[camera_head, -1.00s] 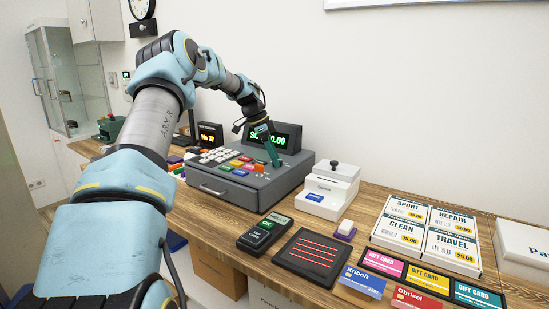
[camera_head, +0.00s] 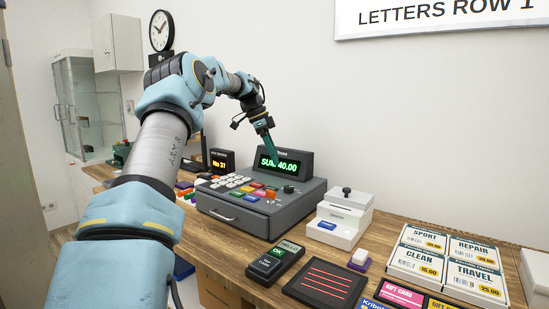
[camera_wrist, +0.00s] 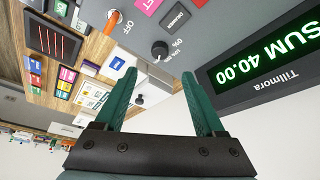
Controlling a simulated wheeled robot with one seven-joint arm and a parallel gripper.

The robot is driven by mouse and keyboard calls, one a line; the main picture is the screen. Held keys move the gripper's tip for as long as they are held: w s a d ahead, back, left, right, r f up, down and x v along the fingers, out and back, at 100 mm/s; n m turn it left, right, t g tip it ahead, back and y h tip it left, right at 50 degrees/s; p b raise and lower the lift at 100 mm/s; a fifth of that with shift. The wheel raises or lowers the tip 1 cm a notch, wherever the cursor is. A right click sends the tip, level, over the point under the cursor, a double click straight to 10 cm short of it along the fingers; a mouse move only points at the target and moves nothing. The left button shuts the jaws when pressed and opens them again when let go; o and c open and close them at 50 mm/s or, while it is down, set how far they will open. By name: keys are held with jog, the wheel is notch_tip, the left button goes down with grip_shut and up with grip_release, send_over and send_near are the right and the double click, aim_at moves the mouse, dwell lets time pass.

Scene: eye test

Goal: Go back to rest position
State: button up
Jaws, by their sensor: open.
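My gripper (camera_head: 272,146) is above the right part of the cash register (camera_head: 240,217), in front of its display (camera_head: 286,162), which reads SUM 40.00. In the wrist view my gripper (camera_wrist: 160,88) has two green fingers spread apart with nothing between them. The register's black knob (camera_wrist: 160,49) and an orange key (camera_wrist: 114,17) lie beyond the fingertips. The display also shows in the wrist view (camera_wrist: 258,70) at the right. I cannot tell the exact gap between the fingers and the register.
A white device (camera_head: 338,222) stands right of the register. A card terminal (camera_head: 272,264), a black pad (camera_head: 325,283) and labelled boxes (camera_head: 450,262) lie on the wooden counter. A small sign (camera_head: 219,163) reads No 37. A wall clock (camera_head: 161,31) hangs behind my arm.

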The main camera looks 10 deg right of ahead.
jog(key=shift+s, duration=0.1)
jog(key=s+a+f+n+t+y, duration=0.1)
jog(key=s+a+f+n, duration=0.3)
jog(key=s, duration=0.7)
jog(key=s+a+f+n+y, duration=0.1)
jog(key=s+a+f+n, duration=0.4)
jog(key=s+a+n, duration=0.3)
jog(key=s+a+f+n+t+y, duration=0.1)
jog(key=s+a+f+n, duration=0.4)
jog(key=s, duration=0.9)
jog(key=a+n+y, duration=0.1)
jog(key=a+n, duration=0.1)
jog(key=a, duration=0.2)
jog(key=shift+s+a+t, duration=0.3)
jog(key=shift+s+a, duration=0.05)
jog(key=shift+s, duration=0.05)
